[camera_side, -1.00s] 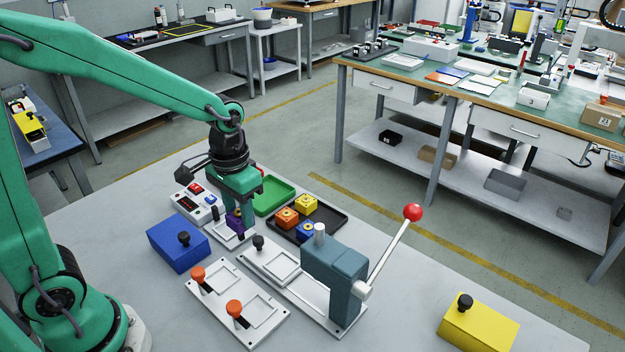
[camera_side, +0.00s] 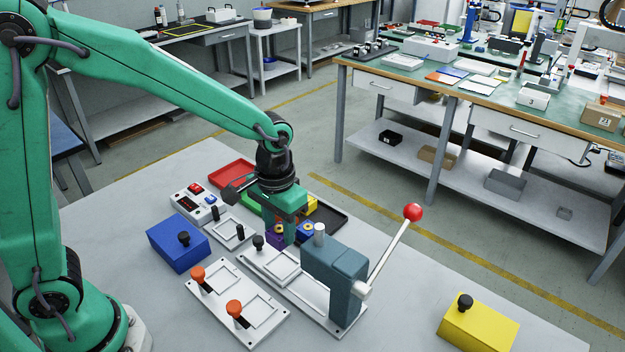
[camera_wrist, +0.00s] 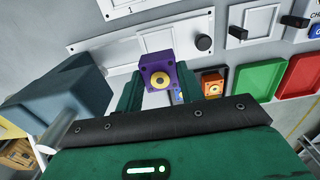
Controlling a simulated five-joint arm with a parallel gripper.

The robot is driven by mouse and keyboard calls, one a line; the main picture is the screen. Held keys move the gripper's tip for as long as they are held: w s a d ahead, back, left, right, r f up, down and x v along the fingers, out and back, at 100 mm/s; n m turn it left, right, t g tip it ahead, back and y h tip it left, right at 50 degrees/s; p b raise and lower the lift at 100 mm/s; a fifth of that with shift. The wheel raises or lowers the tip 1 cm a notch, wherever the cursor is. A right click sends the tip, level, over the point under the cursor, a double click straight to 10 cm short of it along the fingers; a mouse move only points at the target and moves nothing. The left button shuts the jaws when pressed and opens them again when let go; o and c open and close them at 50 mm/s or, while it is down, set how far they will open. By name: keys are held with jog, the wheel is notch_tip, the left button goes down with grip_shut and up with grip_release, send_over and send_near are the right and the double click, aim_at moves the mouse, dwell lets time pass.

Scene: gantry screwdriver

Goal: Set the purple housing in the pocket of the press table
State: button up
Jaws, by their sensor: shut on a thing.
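The purple housing (camera_side: 279,240) has a yellow ring on its top and also shows in the wrist view (camera_wrist: 158,81). My gripper (camera_side: 281,237) is shut on it, with a green finger on either side in the wrist view (camera_wrist: 157,88). The housing is over or close to the far end of the press table (camera_side: 262,262), a pale slide with a recessed pocket and a black knob. Fingers and housing hide part of that end. I cannot tell the gap below the housing. The pocket shows no part in it.
The blue-grey press (camera_side: 337,272) stands close to the right of my gripper, its red-balled lever (camera_side: 413,212) raised. A dark tray (camera_side: 325,218) with housings is behind. A small plate with black knobs (camera_side: 232,232) and a plate with orange knobs (camera_side: 238,305) stand left and in front.

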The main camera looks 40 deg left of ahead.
jog(key=shift+f, duration=0.15)
jog(key=shift+f, duration=2.75)
jog(key=shift+f, duration=0.7)
dwell(0.7)
jog(key=o, duration=1.3)
jog(key=shift+r, duration=0.15)
jog(key=shift+r, duration=3.85)
jog(key=shift+r, duration=0.1)
